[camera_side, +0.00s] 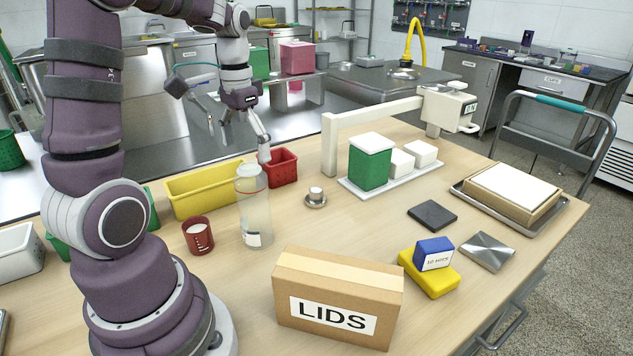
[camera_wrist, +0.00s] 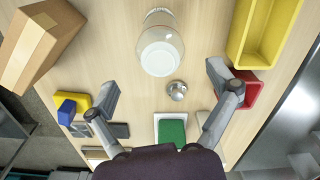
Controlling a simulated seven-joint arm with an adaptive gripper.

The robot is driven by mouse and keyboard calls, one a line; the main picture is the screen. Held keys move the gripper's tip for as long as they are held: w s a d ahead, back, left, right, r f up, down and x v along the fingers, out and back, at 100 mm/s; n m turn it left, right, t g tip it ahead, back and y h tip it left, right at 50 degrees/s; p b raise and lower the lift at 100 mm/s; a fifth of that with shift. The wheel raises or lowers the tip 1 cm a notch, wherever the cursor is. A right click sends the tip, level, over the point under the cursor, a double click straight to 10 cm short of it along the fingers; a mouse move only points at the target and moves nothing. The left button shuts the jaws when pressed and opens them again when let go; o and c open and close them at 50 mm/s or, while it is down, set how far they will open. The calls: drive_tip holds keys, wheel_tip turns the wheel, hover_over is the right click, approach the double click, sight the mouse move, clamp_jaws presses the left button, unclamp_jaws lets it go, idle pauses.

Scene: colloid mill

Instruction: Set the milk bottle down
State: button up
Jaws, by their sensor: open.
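The clear milk bottle (camera_side: 255,212) stands upright on the wooden table in the side view, between the red cup and the small metal knob. In the wrist view the bottle (camera_wrist: 160,48) lies beyond the fingertips, near the top edge, with clear space on both sides. My gripper (camera_side: 245,142) is above and behind the bottle in the side view, one fingertip overlapping its top in the picture. Contact between finger and bottle cannot be told from the side view.
A red cup (camera_side: 198,236), yellow bin (camera_side: 205,192), red bin (camera_side: 284,168) and metal knob (camera_side: 315,197) surround the bottle. A LIDS box (camera_side: 338,298) stands in front. A white-framed stand (camera_side: 372,112) and green canister (camera_side: 370,164) are to the right. Bare table lies right of the bottle.

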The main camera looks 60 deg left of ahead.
wheel_tip(320, 180, up, 6)
drive_tip(key=shift+r, duration=0.1)
drive_tip(key=d+m+t, duration=0.1)
drive_tip(key=d+t, duration=0.1)
drive_tip(key=d, duration=0.6)
drive_tip(key=shift+d+r+m+t+y, duration=0.15)
drive_tip(key=shift+d+m+t+y, duration=0.15)
drive_tip(key=shift+d+t, duration=0.1)
drive_tip(key=s+d+f+t, duration=0.1)
drive_tip(key=d, duration=0.1)
drive_tip(key=d+m, duration=0.1)
drive_tip(key=d, duration=0.1)
drive_tip(key=s+d+f+t, duration=0.1)
drive_tip(key=d, duration=0.1)
drive_tip(key=shift+s+f+t, duration=0.3)
drive_tip(key=shift+s+d+f, duration=0.1)
drive_tip(key=shift+s+f, duration=0.05)
drive_tip(key=shift+f, duration=0.1)
drive_tip(key=shift+c, duration=1.1)
drive_tip(key=shift+m, duration=0.3)
